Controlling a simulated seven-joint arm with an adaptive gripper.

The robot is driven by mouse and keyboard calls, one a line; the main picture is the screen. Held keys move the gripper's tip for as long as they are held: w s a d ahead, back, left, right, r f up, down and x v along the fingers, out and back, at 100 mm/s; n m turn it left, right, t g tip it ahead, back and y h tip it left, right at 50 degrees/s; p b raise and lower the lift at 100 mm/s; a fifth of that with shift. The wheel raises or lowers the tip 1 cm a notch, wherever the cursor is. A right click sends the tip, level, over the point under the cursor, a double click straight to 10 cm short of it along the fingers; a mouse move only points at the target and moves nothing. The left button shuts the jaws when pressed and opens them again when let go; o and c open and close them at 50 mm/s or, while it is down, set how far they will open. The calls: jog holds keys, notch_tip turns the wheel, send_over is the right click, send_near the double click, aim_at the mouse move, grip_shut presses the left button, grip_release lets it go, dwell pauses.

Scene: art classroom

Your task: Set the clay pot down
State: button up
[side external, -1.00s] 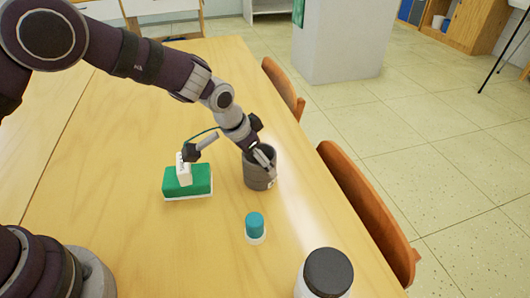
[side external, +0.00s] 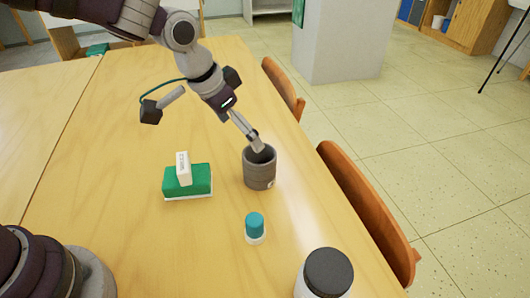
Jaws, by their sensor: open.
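The clay pot (side external: 259,172) is a dark grey, ribbed cylinder with an open top. It stands upright on the wooden table (side external: 110,210), towards its right side. My gripper (side external: 257,146) is open, with its fingertips at the pot's top rim. I cannot tell whether a fingertip still touches the rim or reaches slightly inside it. The pot's base appears to rest on the tabletop.
A green box (side external: 188,182) with a white block (side external: 183,168) on top sits left of the pot. A small teal-capped bottle (side external: 255,228) and a dark-lidded jar (side external: 326,275) stand nearer the camera. Chairs (side external: 365,205) line the right edge.

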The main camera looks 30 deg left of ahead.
jog(key=s+a+r+n, duration=0.1)
jog(key=s+a+r, duration=0.2)
jog(key=s, duration=0.2)
jog(key=s+a+r+n+t+y, duration=0.1)
jog(key=s+a+r+n, duration=0.1)
jog(key=s+a, duration=0.2)
jog(key=s+a+r+n, duration=0.1)
jog(key=s+a+r, duration=0.2)
jog(key=s, duration=0.4)
jog(key=shift+s+a+r+n+y, duration=0.3)
jog(key=shift+s+a+r+y, duration=0.1)
jog(key=shift+a, duration=0.2)
